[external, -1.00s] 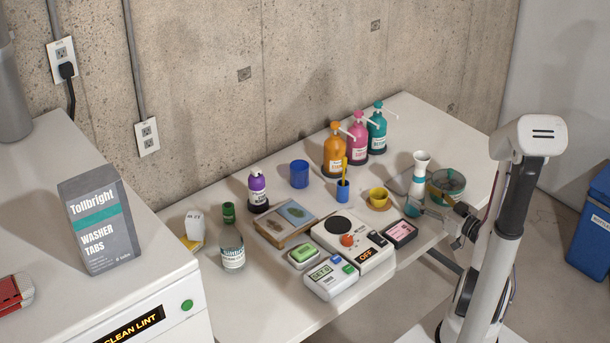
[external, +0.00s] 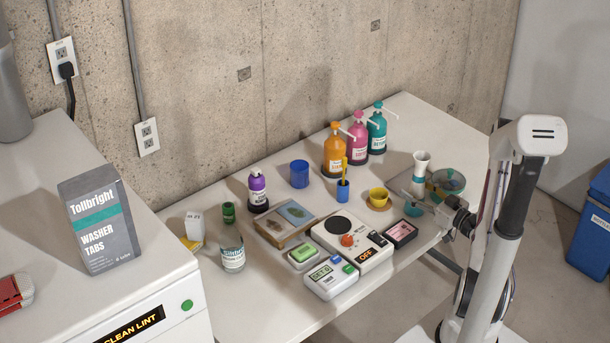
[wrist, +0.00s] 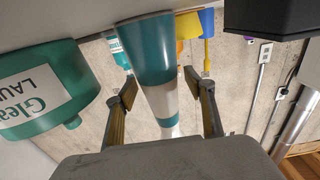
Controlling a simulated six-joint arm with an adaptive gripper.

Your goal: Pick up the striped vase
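The striped vase (external: 421,163) stands at the right part of the bench in the external view, with a flared white top, teal bands and a teal lower part. My gripper (external: 416,198) is at its lower half, partly covering it. In the wrist view the vase (wrist: 152,55) appears wide teal at the top of the picture, then white and teal bands. The two fingers of my gripper (wrist: 163,90) are apart, one on each side of the vase. A gap shows beside the right finger; contact on the left is unclear.
A green container (external: 450,182) stands close to the vase's right; a green labelled vessel (wrist: 42,88) fills the wrist view's left. Pump bottles (external: 376,135) stand behind. The bench's front edge is near.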

